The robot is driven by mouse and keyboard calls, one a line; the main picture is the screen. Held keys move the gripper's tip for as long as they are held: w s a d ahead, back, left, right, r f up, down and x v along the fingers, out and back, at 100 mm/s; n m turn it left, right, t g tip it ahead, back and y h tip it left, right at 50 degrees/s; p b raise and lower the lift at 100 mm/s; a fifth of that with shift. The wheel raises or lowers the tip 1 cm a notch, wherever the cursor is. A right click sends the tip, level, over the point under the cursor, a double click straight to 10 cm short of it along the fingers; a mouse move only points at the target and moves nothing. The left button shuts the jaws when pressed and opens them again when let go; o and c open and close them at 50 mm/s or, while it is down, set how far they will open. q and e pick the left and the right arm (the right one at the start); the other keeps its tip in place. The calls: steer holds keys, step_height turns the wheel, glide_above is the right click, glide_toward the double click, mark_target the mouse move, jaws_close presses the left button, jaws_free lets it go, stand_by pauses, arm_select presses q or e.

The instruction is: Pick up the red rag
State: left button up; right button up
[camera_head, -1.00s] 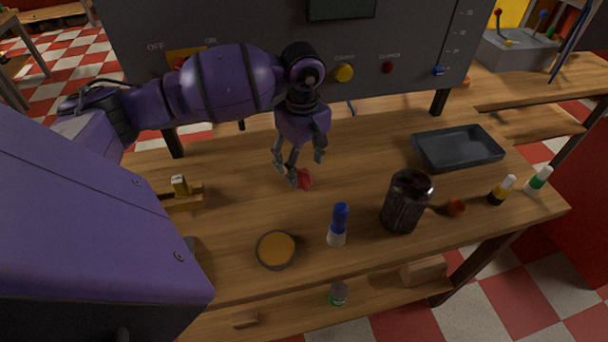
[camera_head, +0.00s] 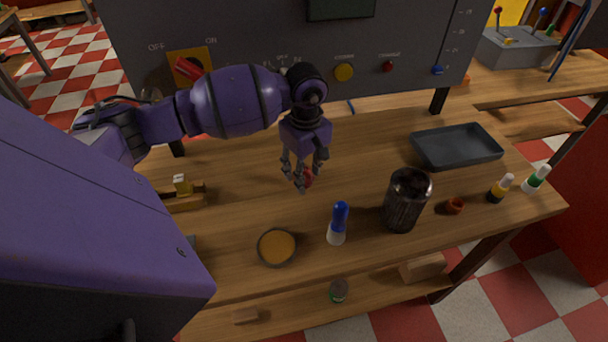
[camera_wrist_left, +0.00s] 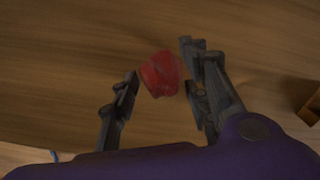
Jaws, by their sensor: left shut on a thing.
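The red rag (camera_head: 308,178) is a small crumpled red bundle at the middle of the wooden workbench (camera_head: 240,190), partly hidden behind the fingers in the head view. My left gripper (camera_head: 302,183) points down at it from above. Whether the rag still touches the bench I cannot tell. My right gripper is not in view.
Right of the rag stand a blue-capped bottle (camera_head: 338,222), a dark canister (camera_head: 407,200) and a black tray (camera_head: 457,147). A bowl with orange contents (camera_head: 276,246) is nearer the front. A grey control panel (camera_head: 240,35) rises behind.

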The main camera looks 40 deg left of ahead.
mark_target(305, 168)
arm_select(q)
step_height(305, 168, up, 10)
steer(key=shift+b, duration=0.5)
